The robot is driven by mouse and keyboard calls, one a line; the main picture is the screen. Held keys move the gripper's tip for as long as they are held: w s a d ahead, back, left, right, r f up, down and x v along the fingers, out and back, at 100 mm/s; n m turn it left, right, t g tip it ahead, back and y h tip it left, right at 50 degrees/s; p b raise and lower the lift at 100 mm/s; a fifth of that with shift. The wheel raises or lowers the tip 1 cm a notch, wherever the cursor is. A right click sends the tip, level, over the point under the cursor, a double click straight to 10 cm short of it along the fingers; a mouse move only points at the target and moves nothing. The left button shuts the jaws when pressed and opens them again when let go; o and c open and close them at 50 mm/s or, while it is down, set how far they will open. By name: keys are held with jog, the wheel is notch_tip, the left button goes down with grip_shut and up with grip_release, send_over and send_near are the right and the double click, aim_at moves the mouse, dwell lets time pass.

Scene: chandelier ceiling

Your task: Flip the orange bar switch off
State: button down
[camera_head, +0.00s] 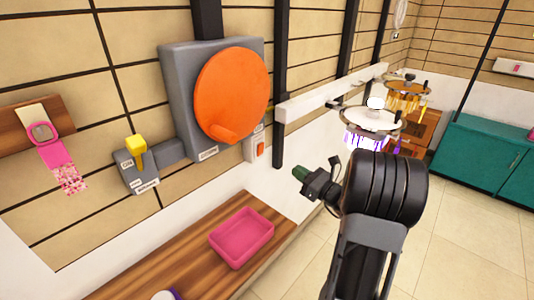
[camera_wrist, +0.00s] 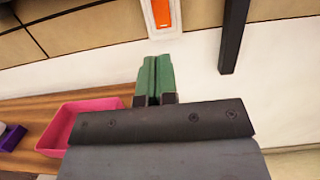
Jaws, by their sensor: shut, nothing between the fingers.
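The orange bar switch (camera_head: 260,149) is a small orange rocker in a white plate on the wall, below and right of a large orange disc. In the wrist view the orange bar (camera_wrist: 162,13) shows at the top edge, with its upper part cut off. My gripper (camera_head: 301,173) has green fingertips and is shut and empty. In the wrist view the fingertips (camera_wrist: 154,72) are together, just below the switch plate and apart from it in the picture. I cannot tell which way the rocker is tipped.
The large orange disc (camera_head: 232,93) sits on a grey wall box. A yellow lever (camera_head: 136,146) is further left. A pink tray (camera_head: 241,238) stands on the wooden counter (camera_head: 160,262). A black post (camera_head: 279,130) is right of the switch. Hanging lamps (camera_head: 372,120) are beyond my arm.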

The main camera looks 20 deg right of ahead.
aim_at(262, 147)
dwell(0.3)
jog(key=p+x, duration=0.1)
jog(key=x, duration=1.3)
jog(key=shift+p, duration=0.35)
